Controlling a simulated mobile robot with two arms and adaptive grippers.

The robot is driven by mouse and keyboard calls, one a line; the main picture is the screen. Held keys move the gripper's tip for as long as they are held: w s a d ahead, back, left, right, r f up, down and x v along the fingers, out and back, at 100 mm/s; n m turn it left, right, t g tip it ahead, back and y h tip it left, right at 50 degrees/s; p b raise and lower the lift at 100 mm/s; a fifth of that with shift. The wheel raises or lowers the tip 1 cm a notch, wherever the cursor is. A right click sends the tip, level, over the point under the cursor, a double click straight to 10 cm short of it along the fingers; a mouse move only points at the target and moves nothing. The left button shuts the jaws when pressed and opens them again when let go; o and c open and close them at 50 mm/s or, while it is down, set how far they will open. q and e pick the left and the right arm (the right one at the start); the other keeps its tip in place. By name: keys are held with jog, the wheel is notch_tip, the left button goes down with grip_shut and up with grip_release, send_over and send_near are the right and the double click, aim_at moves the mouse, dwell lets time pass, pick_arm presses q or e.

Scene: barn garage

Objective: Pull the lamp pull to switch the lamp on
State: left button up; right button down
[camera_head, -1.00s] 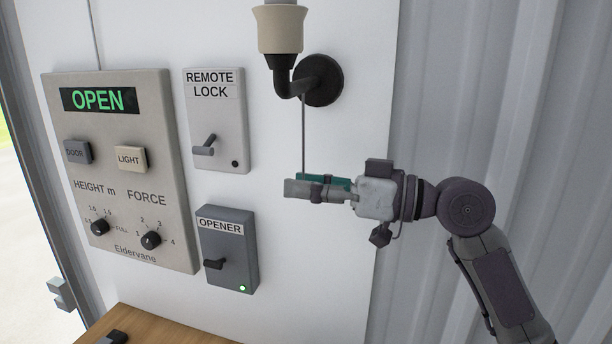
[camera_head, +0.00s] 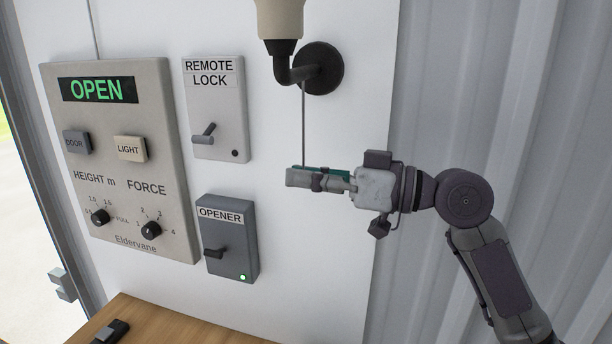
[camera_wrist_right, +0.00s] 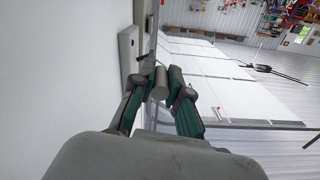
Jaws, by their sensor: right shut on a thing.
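The lamp (camera_head: 281,18) is a cream socket on a black bent wall bracket (camera_head: 318,68); its top is cut off by the picture edge. A thin pull cord (camera_head: 304,125) hangs straight down from the bracket to my right gripper (camera_head: 300,176). In the right wrist view the right gripper (camera_wrist_right: 160,84) is shut on a grey cylindrical lamp pull (camera_wrist_right: 160,83) between its two green-backed fingers. In the head view the fingers hide the pull. My left gripper is in neither view.
Left of the cord are the remote lock box (camera_head: 216,108), the opener box (camera_head: 228,240) with a green light, and a control panel (camera_head: 125,160) reading OPEN. A wooden bench top (camera_head: 180,322) is below, with a small black object (camera_head: 113,331) on it.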

notch_tip(320, 180, down, 2)
jog(key=shift+f+b, duration=0.2)
jog(key=shift+b, duration=0.5)
jog(key=c, duration=1.1)
grip_release()
jog(key=shift+c, duration=0.2)
jog(key=v, duration=1.2)
